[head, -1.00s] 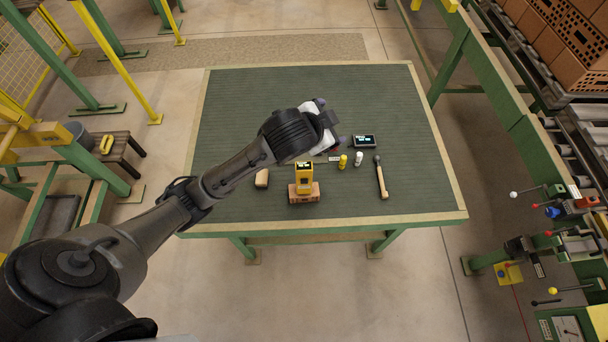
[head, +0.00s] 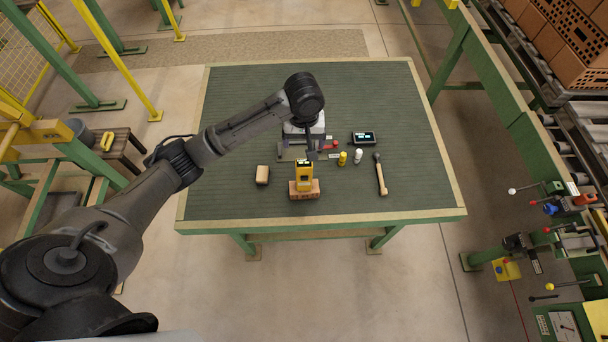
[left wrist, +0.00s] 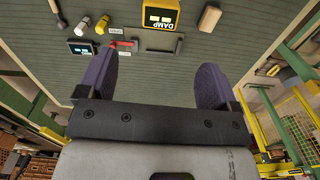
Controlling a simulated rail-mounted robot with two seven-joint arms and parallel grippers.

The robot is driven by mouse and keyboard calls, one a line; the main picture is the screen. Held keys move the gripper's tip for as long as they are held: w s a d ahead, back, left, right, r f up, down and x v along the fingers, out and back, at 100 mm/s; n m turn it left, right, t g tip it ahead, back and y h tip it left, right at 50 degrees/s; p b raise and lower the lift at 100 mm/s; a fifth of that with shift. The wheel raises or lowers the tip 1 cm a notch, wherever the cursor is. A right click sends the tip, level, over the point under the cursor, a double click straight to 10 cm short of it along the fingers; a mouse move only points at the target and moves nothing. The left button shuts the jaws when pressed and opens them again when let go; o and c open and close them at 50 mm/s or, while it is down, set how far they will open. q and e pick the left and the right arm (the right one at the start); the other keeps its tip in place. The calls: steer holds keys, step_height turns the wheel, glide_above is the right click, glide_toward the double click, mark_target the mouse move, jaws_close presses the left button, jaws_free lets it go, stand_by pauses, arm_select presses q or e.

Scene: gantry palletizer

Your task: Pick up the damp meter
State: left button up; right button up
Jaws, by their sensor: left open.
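The damp meter is a yellow device (head: 304,174) with a dark display, standing on or against a reddish brick (head: 312,193) near the front middle of the table. In the left wrist view the damp meter (left wrist: 160,15) shows at the top edge, its face reading "DAMP". My left gripper (head: 297,148) is open and empty, above the table just behind the damp meter. Its two purple-grey fingers (left wrist: 155,75) stand wide apart in the left wrist view, with the meter beyond them. My right gripper is not in view.
The green-topped table (head: 240,110) also holds a wooden block (head: 262,175), a yellow cylinder (head: 343,158), a white cylinder (head: 358,156), a black display device (head: 364,138) and a hammer (head: 381,176). A red-ended item (left wrist: 121,44) lies near the meter. The table's back is clear.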

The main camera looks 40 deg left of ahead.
mark_target(304, 163)
arm_select(q)
steer(key=shift+n, duration=0.4)
step_height(304, 163, down, 8)
steer(key=shift+f+p, duration=0.25)
steer(key=shift+p, duration=0.1)
steer(key=f, duration=0.2)
steer(key=f+p, duration=0.1)
steer(key=f, duration=0.1)
steer(key=shift+s+d, duration=0.2)
steer(key=shift+f, duration=0.7)
